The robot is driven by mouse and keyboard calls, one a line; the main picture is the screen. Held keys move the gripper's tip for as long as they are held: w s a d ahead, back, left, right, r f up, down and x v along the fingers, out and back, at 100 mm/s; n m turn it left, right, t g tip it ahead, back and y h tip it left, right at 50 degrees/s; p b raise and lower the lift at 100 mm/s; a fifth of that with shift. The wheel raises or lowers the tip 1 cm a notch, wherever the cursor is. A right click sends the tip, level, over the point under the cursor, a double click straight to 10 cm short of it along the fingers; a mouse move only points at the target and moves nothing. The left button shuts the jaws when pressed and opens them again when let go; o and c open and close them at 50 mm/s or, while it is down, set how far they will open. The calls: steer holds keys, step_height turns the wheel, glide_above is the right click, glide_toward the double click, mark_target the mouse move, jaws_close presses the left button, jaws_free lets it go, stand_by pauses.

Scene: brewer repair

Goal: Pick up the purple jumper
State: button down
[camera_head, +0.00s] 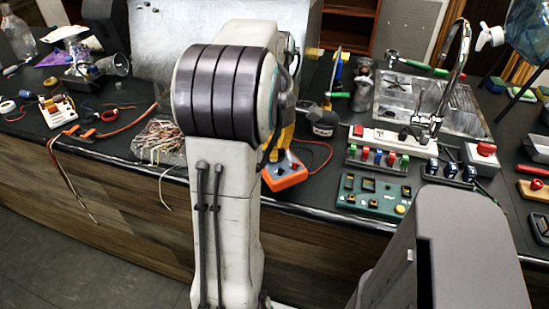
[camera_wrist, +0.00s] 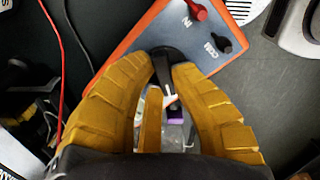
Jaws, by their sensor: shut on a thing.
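My gripper (camera_wrist: 170,68) has yellow padded fingers and is shut, its fingertips meeting around a small dark piece at the edge of an orange-rimmed grey device (camera_wrist: 180,38). A small purple piece, the purple jumper (camera_wrist: 176,119), shows in the gap between the fingers in the wrist view, with pale clear parts around it. Most of it is hidden by the fingers. In the head view my gripper (camera_head: 288,136) is mostly hidden behind my arm, just above the orange device (camera_head: 285,172), and the jumper cannot be made out.
A green board (camera_head: 374,194) and a row of coloured switches (camera_head: 378,158) stand to the right on the dark worktop. A metal sink (camera_head: 400,100) with a tap is behind them. Tangled wires (camera_head: 160,138) and an orange clip lie to the left. Red and black leads run beside the device.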

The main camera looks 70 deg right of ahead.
steer(key=shift+f, duration=1.65)
steer(key=c, duration=1.2)
jaws_free()
step_height(320, 180, up, 12)
steer(key=shift+f+p, duration=0.2)
steer(key=shift+p, duration=0.8)
steer(key=shift+r, duration=0.2)
